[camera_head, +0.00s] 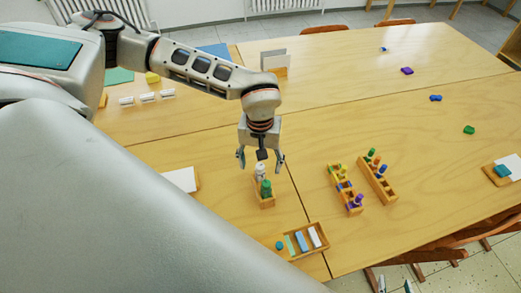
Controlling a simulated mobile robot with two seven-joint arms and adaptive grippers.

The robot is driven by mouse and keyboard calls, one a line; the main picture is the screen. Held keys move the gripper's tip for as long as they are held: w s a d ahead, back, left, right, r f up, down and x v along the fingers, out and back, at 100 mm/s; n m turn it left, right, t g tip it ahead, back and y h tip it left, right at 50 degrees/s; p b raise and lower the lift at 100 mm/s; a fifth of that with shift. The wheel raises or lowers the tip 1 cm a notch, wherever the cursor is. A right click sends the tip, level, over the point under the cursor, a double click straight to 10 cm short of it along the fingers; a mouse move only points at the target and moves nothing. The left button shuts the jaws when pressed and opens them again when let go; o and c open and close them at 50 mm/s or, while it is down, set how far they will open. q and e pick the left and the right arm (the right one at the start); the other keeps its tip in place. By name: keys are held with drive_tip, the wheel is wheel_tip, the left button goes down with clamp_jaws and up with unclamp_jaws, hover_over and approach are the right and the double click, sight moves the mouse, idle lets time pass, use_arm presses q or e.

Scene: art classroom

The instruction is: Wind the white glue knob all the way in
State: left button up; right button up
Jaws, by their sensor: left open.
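A small wooden holder (266,203) stands on the table below my left gripper. In it are a white glue bottle with its knob (261,173) and, in front of it, a green bottle (266,188). My left gripper (260,163) points down with its fingers spread, just above the white knob. A dark part of the gripper overlaps the top of the knob, so I cannot tell whether they touch. How far the knob is wound in is too small to see. My right gripper is out of view.
A wooden tray with coloured bars (306,253) lies in front. Two wooden racks with coloured pegs (345,187) (377,178) stand to the right. A white card (182,180) lies left of the holder. Small coloured pieces (407,71) are scattered farther back, with bare tabletop between.

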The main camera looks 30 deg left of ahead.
use_arm(q)
drive_tip(key=shift+m, duration=0.9)
drive_tip(key=c, duration=1.5)
drive_tip(key=n+b, duration=0.1)
drive_tip(key=n, duration=0.4)
drive_tip(key=shift+f+n+b, duration=0.1)
drive_tip(key=shift+n+b, duration=1.1)
drive_tip(key=shift+n, duration=2.1)
drive_tip(key=o, duration=1.5)
